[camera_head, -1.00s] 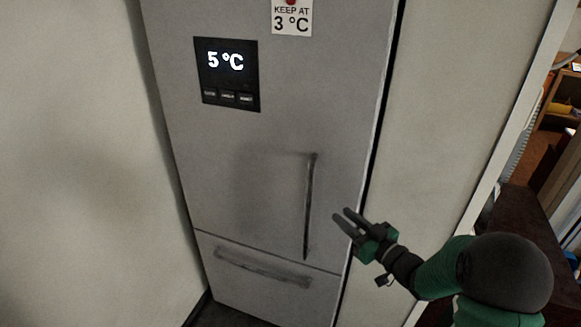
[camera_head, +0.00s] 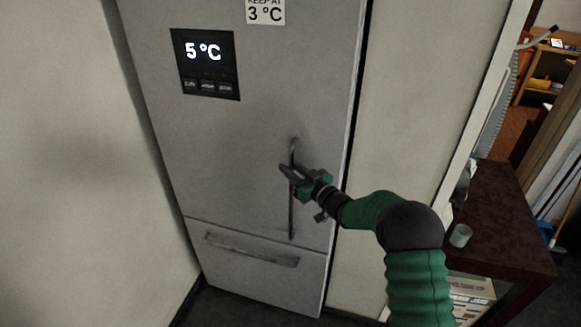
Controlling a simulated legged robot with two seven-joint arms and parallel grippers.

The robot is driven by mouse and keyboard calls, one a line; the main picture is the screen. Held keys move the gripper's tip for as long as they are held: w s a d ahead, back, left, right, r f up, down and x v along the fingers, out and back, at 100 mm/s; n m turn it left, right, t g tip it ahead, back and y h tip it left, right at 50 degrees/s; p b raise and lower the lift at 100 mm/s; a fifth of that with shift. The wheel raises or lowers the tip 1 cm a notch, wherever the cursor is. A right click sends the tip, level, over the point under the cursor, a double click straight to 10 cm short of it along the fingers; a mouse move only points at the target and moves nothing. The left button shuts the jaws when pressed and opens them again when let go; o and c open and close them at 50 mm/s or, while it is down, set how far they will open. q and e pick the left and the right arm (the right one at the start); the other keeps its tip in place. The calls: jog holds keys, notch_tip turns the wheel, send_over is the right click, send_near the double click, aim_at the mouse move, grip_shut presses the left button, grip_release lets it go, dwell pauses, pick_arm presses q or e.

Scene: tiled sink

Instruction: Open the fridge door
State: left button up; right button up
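The grey fridge door (camera_head: 240,130) is shut, with its edges flush in the frame. Its long vertical handle (camera_head: 291,215) is on the right side of the door. My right gripper (camera_head: 285,171) is at the upper half of this handle, its dark fingers pointing left and crossing the bar. The fingers look apart, and I see no clear grip; whether the bar lies between them or behind them is hard to tell. The gripper hides part of the handle. My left gripper is not in view.
A lower drawer with a horizontal handle (camera_head: 252,250) is below the door. A display (camera_head: 206,64) reads 5 °C. Pale walls flank the fridge closely. A dark table (camera_head: 500,215) with a small cup (camera_head: 460,236) stands at the right.

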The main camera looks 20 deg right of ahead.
jog(key=shift+w+d+f, duration=0.2)
jog(key=shift+d, duration=0.05)
jog(key=shift+c, duration=0.8)
jog(key=shift+a+r, duration=0.15)
jog(key=shift+a, duration=0.1)
grip_shut()
jog(key=shift+d+r, duration=0.15)
jog(key=shift+r, duration=0.1)
